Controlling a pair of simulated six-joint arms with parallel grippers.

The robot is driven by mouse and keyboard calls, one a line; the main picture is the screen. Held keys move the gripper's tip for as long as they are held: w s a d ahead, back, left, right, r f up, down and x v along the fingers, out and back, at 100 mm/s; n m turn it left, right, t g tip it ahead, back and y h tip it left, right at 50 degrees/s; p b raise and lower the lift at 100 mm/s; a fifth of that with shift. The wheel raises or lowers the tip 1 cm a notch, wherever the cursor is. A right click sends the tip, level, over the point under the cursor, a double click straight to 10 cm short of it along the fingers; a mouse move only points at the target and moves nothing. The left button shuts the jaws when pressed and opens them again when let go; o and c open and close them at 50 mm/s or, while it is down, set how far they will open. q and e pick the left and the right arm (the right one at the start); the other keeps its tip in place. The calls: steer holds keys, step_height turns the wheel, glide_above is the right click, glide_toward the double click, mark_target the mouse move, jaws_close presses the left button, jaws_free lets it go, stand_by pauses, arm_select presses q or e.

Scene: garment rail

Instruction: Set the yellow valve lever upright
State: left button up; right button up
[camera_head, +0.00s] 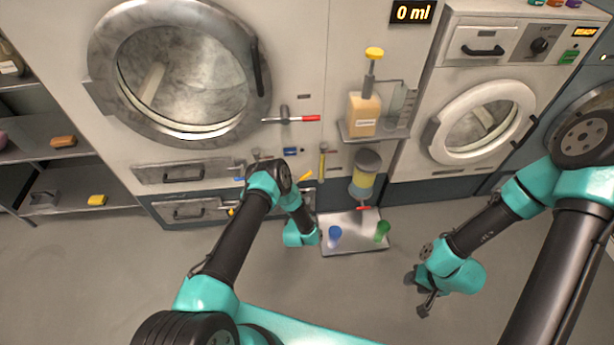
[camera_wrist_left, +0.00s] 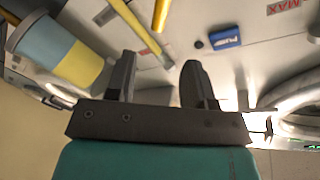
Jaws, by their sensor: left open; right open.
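The yellow valve lever (camera_head: 305,174) shows as a short bar on the front panel, tilted off vertical, just above my left arm. In the left wrist view an orange-yellow bar (camera_wrist_left: 160,14), probably this lever, is cut off by the top edge. My left gripper (camera_wrist_left: 158,75) is open and empty, its fingers pointing toward the panel, apart from the bar. In the head view its fingers are hidden by my left wrist. My right gripper (camera_head: 416,293) is open and empty over the floor at the right.
A pale yellow tube (camera_head: 322,162) and a dispenser (camera_head: 363,183) stand beside the lever. A blue button (camera_wrist_left: 225,37) is close by. A red-tipped handle (camera_head: 305,118) sticks out above. A tray (camera_head: 352,247) with blue and green cups lies below.

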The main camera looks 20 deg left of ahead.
mark_target(307, 177)
arm_select(q)
steer(key=w, duration=0.4)
steer(key=w+a, duration=0.1)
steer(key=w, duration=0.8)
steer(key=shift+w+a, duration=0.15)
steer(key=shift+a, duration=0.15)
steer(key=shift+c, duration=0.2)
jaws_close()
